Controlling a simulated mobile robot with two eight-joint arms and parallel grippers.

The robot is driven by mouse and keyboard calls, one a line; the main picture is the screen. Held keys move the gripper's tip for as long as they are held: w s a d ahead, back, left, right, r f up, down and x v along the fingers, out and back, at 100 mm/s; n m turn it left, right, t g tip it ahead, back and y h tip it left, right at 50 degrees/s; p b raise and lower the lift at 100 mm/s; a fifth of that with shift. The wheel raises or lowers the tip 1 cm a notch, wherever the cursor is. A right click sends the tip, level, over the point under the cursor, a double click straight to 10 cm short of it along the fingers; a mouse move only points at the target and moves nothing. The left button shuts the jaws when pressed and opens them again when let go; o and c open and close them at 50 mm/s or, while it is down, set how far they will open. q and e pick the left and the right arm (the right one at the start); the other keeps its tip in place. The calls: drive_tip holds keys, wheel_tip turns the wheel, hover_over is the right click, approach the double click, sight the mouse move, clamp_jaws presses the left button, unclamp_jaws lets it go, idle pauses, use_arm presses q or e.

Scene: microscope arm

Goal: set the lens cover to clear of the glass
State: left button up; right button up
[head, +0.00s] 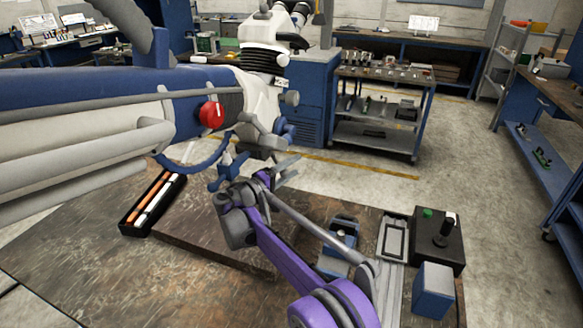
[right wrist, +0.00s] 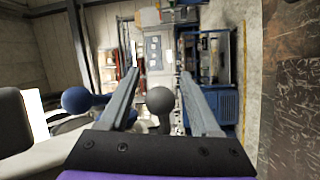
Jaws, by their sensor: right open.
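The microscope head (head: 265,85) hangs on a big blue-and-white arm (head: 80,105) that comes in from the left, with a red knob (head: 211,115) on its side. Below the head are grey knobs and a blue lever-like part (head: 228,168); I cannot tell which piece is the lens cover, or how it is set. My right gripper (head: 285,170), on a purple arm, is open just below these parts. In the right wrist view a grey ball knob (right wrist: 160,100) shows between the open fingers (right wrist: 160,76), and a blue ball knob (right wrist: 80,99) shows left of them. I cannot tell whether the fingers touch anything.
On the worn table (head: 70,240) lies a black tray (head: 128,226) with orange and white sticks. A black control box with a joystick (head: 440,242) and a blue-grey block (head: 433,290) stand at the right. A shelved cart (head: 385,75) stands behind.

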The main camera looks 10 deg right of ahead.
clamp_jaws()
idle(0.3)
idle(1.1)
